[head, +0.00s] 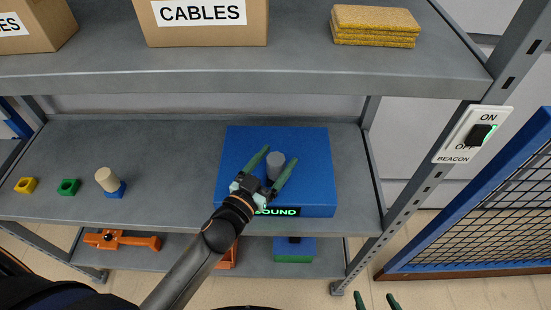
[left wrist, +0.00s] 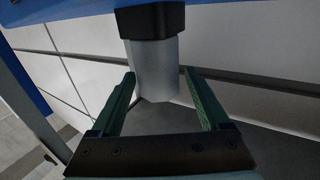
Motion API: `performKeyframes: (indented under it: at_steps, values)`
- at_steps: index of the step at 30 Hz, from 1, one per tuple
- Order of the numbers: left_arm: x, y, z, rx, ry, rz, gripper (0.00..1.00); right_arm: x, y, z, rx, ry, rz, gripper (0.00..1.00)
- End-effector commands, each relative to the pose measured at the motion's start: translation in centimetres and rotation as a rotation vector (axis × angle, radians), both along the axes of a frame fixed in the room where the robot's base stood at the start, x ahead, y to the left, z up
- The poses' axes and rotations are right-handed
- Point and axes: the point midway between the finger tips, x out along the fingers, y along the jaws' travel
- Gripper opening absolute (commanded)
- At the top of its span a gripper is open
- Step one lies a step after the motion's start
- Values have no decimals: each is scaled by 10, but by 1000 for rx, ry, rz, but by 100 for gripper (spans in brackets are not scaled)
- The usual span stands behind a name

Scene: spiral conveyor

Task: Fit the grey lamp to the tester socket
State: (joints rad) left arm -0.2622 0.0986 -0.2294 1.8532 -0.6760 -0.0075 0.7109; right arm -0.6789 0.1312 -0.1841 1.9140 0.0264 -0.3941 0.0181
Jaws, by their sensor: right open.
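The grey lamp (head: 275,163), a short cylinder, stands upright on the blue tester box (head: 318,185), whose front sign reads "SOUND" in lit green. In the left wrist view the lamp (left wrist: 152,72) sits with one end in the black tester socket (left wrist: 152,22). My left gripper (head: 278,160) is open, with one green finger on each side of the lamp. The fingers look apart from it, with a clear gap on the right side in the head view. My right gripper (head: 376,301) shows only its two fingertips at the bottom edge, apart and empty.
A beacon switch (head: 480,135) is on the right post.

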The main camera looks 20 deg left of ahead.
Motion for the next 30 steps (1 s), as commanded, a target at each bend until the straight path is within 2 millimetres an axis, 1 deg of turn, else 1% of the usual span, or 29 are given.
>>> performKeyframes:
  at_steps: [9,11,14,17,27,30]
  values:
    - [0,0,1,0,-2,-1,87,0,0,0,0,0,0,88]
    - [-2,0,0,0,-1,-1,87,0,0,0,0,0,0,88]
    - [-11,3,0,-1,0,0,87,0,0,-1,0,0,0,88]
    - [-25,6,0,0,0,-1,87,0,0,-2,0,0,0,88]
    - [-86,21,-1,-1,2,1,87,0,0,-9,0,0,0,88]
    - [-100,25,0,0,1,0,87,0,0,-10,0,0,0,88]
